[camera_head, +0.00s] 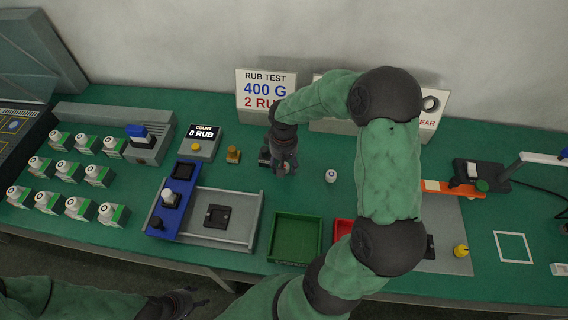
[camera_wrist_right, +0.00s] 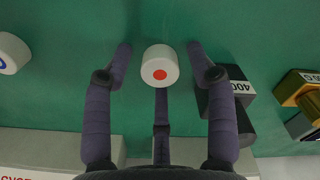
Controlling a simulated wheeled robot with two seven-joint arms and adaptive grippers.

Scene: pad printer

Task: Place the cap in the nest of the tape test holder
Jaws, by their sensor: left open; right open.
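In the right wrist view a white cap (camera_wrist_right: 160,67) with a red dot stands on the green table between the open fingers of my right gripper (camera_wrist_right: 159,48), with a gap on each side. In the head view my right gripper (camera_head: 283,168) is low over the table and hides this cap. A dark fixture (camera_head: 430,246) on a grey plate (camera_head: 456,264) is partly behind my right arm; I cannot tell whether it is the tape test holder's nest. My left gripper (camera_head: 180,302) is open and empty at the lower left, in front of the table.
A second white cap with a blue ring (camera_wrist_right: 8,53) stands nearby. A black 400 weight (camera_wrist_right: 228,100) and a brass weight (camera_head: 233,155) are close by. A green tray (camera_head: 296,261), a red tray (camera_head: 342,229) and a blue rub fixture (camera_head: 160,228) stand in front.

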